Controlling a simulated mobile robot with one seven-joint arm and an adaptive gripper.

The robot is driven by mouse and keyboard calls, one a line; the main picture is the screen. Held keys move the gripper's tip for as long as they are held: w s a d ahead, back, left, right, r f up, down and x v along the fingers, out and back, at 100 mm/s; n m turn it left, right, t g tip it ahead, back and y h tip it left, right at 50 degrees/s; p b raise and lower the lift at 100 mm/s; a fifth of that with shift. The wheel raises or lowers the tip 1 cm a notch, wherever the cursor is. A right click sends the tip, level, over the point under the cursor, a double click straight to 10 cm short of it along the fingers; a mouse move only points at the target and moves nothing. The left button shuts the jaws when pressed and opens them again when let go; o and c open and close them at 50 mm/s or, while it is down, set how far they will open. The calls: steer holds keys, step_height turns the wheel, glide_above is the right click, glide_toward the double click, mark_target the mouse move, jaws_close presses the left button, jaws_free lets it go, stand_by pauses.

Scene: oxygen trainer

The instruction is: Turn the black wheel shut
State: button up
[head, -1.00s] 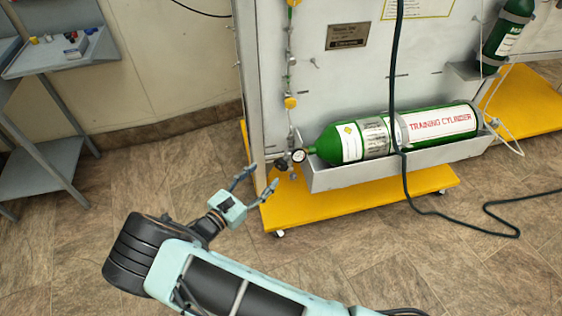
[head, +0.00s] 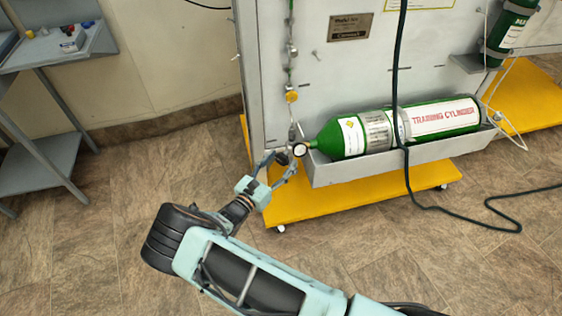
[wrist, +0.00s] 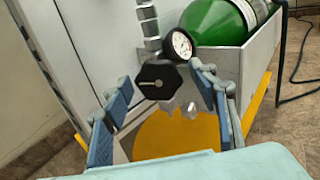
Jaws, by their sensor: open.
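The black wheel (wrist: 158,80) faces me in the wrist view, a lobed knob with a light slot at its centre. It sits at the valve end of the green training cylinder (head: 345,138), just left of and below a round white gauge (wrist: 179,44). In the head view my gripper's fingers largely hide the wheel. My gripper (head: 276,163) is open and empty. In the wrist view its blue-padded fingers (wrist: 165,112) stand left and right of the wheel, with gaps on both sides. The wheel appears a little beyond the fingertips.
The cylinder lies in a grey trough (head: 340,172) on a yellow wheeled base (head: 345,200). A metal pipe (wrist: 149,22) rises above the valve by the grey panel (head: 345,75). A dark hose (head: 401,100) hangs in front of the cylinder.

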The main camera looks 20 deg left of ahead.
steer(key=shift+w, duration=0.25)
steer(key=c, duration=1.2)
